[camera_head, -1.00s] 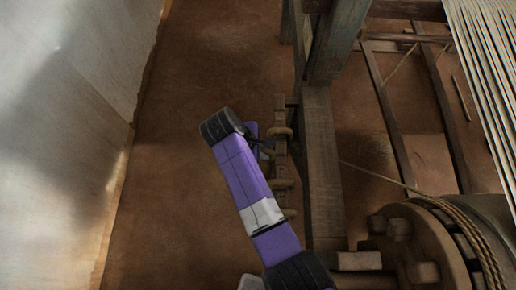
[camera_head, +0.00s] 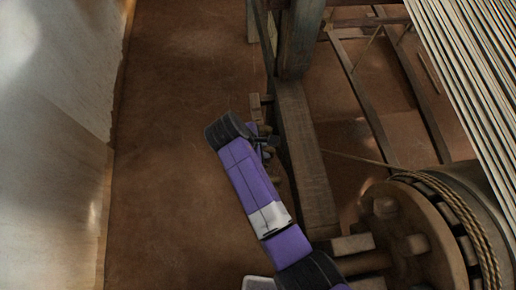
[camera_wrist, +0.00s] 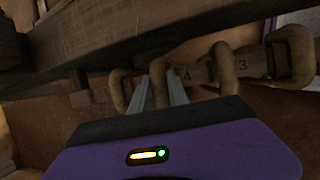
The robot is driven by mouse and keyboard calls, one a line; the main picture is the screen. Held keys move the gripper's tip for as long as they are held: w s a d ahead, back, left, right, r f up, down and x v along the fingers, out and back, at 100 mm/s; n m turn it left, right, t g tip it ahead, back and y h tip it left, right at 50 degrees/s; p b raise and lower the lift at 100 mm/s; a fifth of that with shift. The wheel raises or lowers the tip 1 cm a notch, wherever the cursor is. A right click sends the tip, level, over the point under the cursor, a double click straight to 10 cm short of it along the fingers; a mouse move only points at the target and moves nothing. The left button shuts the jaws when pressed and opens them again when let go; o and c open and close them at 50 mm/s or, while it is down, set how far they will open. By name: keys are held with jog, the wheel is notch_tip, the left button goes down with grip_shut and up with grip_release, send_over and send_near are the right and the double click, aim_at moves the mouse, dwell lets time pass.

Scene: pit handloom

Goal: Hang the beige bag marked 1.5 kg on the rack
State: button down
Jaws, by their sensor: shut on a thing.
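The rack is a wooden strip (camera_wrist: 255,64) marked with 4 and 3 along the beam in the wrist view. Several thick tan loops (camera_wrist: 291,56) stand along it. In the head view the rack (camera_head: 256,103) shows only in part beside my arm. My gripper (camera_wrist: 163,92) is shut at a tan loop (camera_wrist: 158,72) left of the 4; its two grey fingers are close together. In the head view my gripper (camera_head: 268,141) is right at the rack. No beige bag body or 1.5 kg mark can be made out; I cannot tell whether the loop belongs to it.
A heavy loom beam (camera_head: 307,165) and post (camera_head: 300,40) stand close right of the rack. A wooden drum with rope (camera_head: 425,235) is at lower right, pale warp threads (camera_head: 475,80) above it. Bare floor (camera_head: 170,190) lies left, up to a pale wall (camera_head: 50,150).

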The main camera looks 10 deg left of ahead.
jog(key=shift+w+d+r, duration=0.2)
jog(key=shift+d, duration=0.05)
jog(key=shift+f+b, duration=0.65)
jog(key=shift+f, duration=0.55)
jog(key=shift+f, duration=0.3)
jog(key=c, duration=1.2)
grip_release()
jog(key=shift+s+d+f, duration=0.1)
jog(key=shift+s+f, duration=0.1)
jog(key=shift+f, duration=0.05)
jog(key=p+v, duration=0.1)
jog(key=v, duration=0.7)
jog(key=shift+w+r, duration=0.1)
jog(key=shift+w, duration=0.1)
